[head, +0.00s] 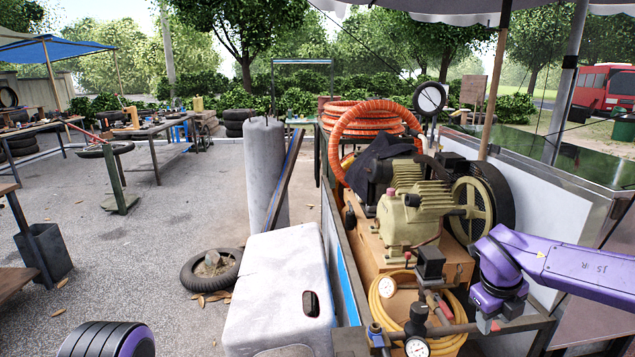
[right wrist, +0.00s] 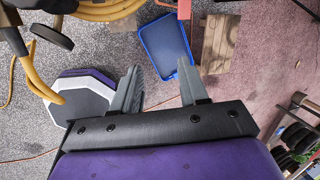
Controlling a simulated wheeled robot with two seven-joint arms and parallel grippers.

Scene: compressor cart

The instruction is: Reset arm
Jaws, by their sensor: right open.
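My right arm (head: 575,270) comes in from the right in the head view, over the front right of the compressor cart (head: 345,262). My right gripper (head: 489,302) points down there beside the pipework and gauges. In the right wrist view its two grey fingers (right wrist: 160,85) stand apart with nothing between them. The compressor (head: 408,215) with its flywheel (head: 474,210) sits on the cart, behind and left of this gripper. My left gripper is not seen.
A coiled yellow hose (head: 450,341), a pressure gauge (head: 416,347) and pipe fittings lie close to the right gripper. In the wrist view, a blue tray (right wrist: 166,46) and a wooden crate (right wrist: 219,43) are below. Open paving (head: 130,270) is at the left.

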